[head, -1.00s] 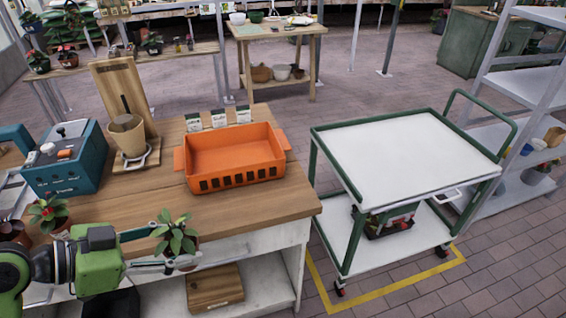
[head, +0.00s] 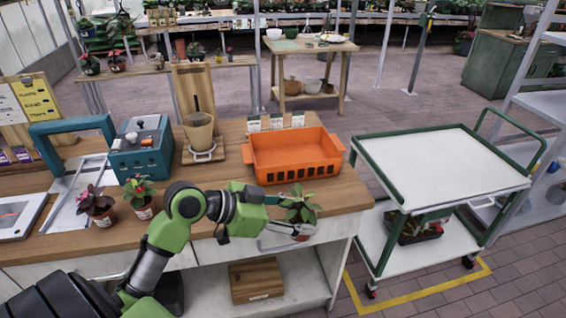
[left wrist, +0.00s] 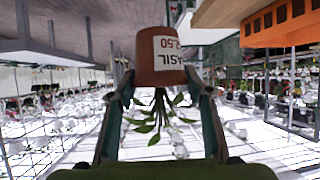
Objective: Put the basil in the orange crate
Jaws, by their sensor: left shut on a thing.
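The basil (head: 300,208) is a green leafy plant in a small terracotta pot. My left gripper (head: 290,236) is shut on the pot and holds it in front of the bench's near edge, near the crate's front side. In the left wrist view the basil pot (left wrist: 160,48) sits between the two fingers, its label partly readable as basil; that picture shows it upside down, leaves downward. The orange crate (head: 275,177) stands on the wooden bench just beyond the plant; its inside looks empty. It shows at the upper right of the left wrist view (left wrist: 284,28). My right gripper is not in view.
On the wooden bench (head: 345,196), two potted plants (head: 97,205) (head: 140,196), a teal box (head: 138,158) and a pot on a stand (head: 198,130) are left of the crate. Seed packets (head: 277,122) stand behind it. A green-framed cart (head: 440,165) stands right.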

